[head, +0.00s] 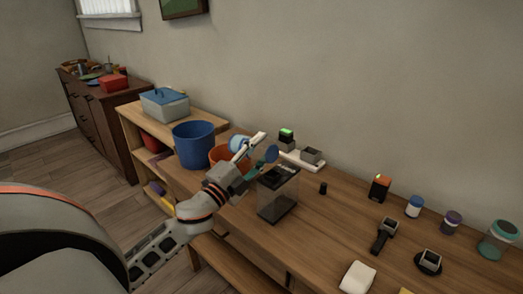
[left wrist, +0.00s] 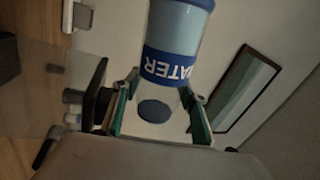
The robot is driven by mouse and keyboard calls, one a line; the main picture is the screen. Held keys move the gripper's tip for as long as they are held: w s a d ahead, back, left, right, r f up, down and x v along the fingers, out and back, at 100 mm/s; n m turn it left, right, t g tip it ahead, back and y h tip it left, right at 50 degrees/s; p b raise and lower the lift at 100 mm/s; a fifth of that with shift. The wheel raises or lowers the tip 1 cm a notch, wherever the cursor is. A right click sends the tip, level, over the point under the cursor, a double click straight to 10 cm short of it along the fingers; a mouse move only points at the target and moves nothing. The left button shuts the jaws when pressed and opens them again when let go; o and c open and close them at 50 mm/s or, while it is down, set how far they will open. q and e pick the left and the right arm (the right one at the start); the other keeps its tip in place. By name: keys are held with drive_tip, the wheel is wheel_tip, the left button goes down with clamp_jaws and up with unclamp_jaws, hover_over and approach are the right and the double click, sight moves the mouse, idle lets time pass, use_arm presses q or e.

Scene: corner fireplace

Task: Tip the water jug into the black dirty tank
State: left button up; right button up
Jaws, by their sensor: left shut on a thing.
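The water jug (left wrist: 180,40) is light blue with a dark blue band marked WATER, seen upside down in the left wrist view. My left gripper (left wrist: 160,115) is shut on it, with a finger on each side. In the head view the jug (head: 271,154) is mostly hidden by my left gripper (head: 256,149); its blue ends show on either side of the fingers, so it looks tipped over. It is held above and slightly left of the dirty tank (head: 278,198), a dark see-through box with a black top. I cannot see any water flowing. My right gripper is out of view.
A blue bucket (head: 194,146) and an orange bucket (head: 219,153) stand left of the tank. Several jars, including a teal one (head: 498,240), and a white cloth (head: 357,278) are at right.

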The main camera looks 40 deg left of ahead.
use_arm(q)
drive_tip(key=shift+f+m, duration=0.15)
drive_tip(key=shift+m, duration=0.45)
idle(0.6)
drive_tip(key=shift+f+m+h+b, duration=0.2)
drive_tip(key=shift+m+h+b, duration=0.1)
drive_tip(key=shift+m+b, duration=0.15)
drive_tip(key=shift+r+m, duration=0.1)
drive_tip(key=shift+m, duration=0.15)
drive_tip(key=shift+m, duration=0.3)
drive_tip(key=shift+r+h, duration=0.1)
drive_tip(key=shift+h, duration=0.3)
drive_tip(key=shift+r+m, duration=0.1)
drive_tip(key=shift+m, duration=0.4)
drive_tip(key=shift+r+m+p, duration=0.1)
drive_tip(key=shift+m+p, duration=0.25)
drive_tip(key=shift+m, duration=0.05)
